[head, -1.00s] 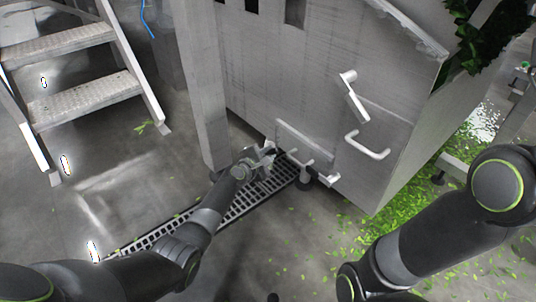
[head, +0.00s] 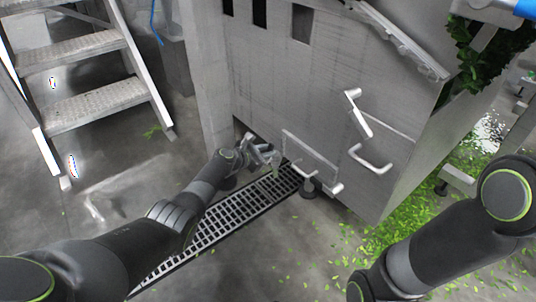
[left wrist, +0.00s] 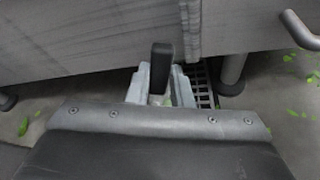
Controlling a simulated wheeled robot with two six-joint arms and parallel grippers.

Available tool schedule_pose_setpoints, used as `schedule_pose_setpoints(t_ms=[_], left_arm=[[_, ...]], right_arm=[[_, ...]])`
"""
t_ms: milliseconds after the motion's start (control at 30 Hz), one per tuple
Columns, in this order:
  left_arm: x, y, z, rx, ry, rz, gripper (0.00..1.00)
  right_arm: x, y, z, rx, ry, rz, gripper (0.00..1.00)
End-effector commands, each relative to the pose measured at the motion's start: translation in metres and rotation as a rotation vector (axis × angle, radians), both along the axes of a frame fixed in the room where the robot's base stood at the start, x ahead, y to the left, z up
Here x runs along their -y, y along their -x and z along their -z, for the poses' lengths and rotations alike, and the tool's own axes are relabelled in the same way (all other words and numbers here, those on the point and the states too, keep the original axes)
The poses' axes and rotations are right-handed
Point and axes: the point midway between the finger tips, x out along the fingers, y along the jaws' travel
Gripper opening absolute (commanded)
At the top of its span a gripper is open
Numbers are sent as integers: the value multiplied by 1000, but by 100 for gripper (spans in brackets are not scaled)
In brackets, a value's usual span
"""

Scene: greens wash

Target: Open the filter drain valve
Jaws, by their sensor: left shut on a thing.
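My left gripper (head: 264,156) is low at the foot of the grey metal cabinet, just above the floor grating. In the left wrist view its two pale fingers (left wrist: 160,90) are closed around a dark upright bar, which looks like the drain valve handle (left wrist: 161,62). The valve body and pipe are hidden behind the gripper, so I cannot tell how far the valve is turned. My right arm shows at the right of the head view, but its gripper is out of the picture.
The cabinet (head: 300,95) has a low bar handle (head: 310,158), a side handle (head: 371,160) and a lever (head: 357,113). The floor grating (head: 225,220) runs below. Metal steps (head: 90,115) stand at left. Green leaf bits (head: 400,235) litter the floor at right.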

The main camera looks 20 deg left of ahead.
Motion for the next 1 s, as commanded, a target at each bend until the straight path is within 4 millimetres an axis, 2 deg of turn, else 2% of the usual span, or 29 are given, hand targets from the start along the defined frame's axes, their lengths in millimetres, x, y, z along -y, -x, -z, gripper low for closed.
schedule_pose_setpoints(t_ms=[600,633,800,1000], left_arm=[[-4,-3,-2,-28,45,-1,0],[-4,-3,-2,-28,45,-1,21],[-4,-3,-2,-29,46,0,42],[-4,-3,-2,-29,46,0,42]], right_arm=[[0,-1,1,-5,-3,-4,36],[0,-1,1,-5,-3,-4,36],[0,-1,1,-5,-4,-5,36],[0,-1,1,-4,-5,-4,36]])
